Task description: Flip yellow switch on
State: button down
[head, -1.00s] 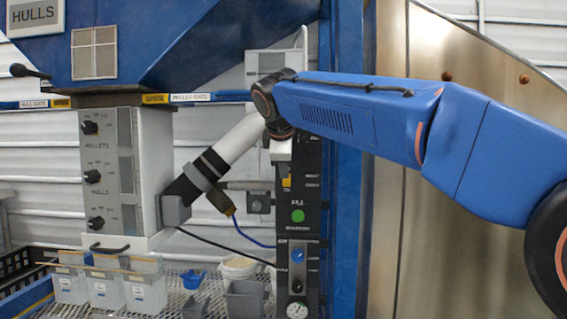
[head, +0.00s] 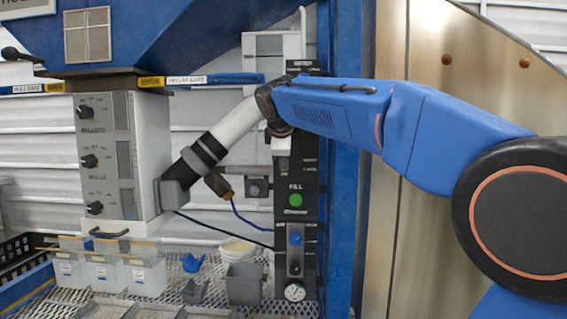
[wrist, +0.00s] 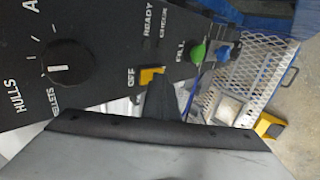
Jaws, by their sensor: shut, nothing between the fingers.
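The yellow switch (wrist: 150,76) is on a black panel (wrist: 100,60) in the wrist view, beside the OFF label. My gripper (wrist: 160,88) is shut and empty. Its dark fingertips are right at the switch's edge and overlap part of it; I cannot tell whether they touch. In the head view, my gripper (head: 283,156) is in front of the upper part of the tall black panel (head: 310,185) and mostly hides the switch. The switch's exact lever position is unclear.
A green FILL button (head: 295,200) and a blue-knobbed lever (head: 295,238) are lower on the panel. A blue post (head: 345,200) stands at its right. A grey control box (head: 105,155) is at left, above clear bins (head: 145,276) on a mesh bench.

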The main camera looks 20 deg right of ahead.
jog(key=shift+w+f, duration=0.1)
jog(key=shift+w, duration=0.05)
jog(key=shift+r, duration=0.9)
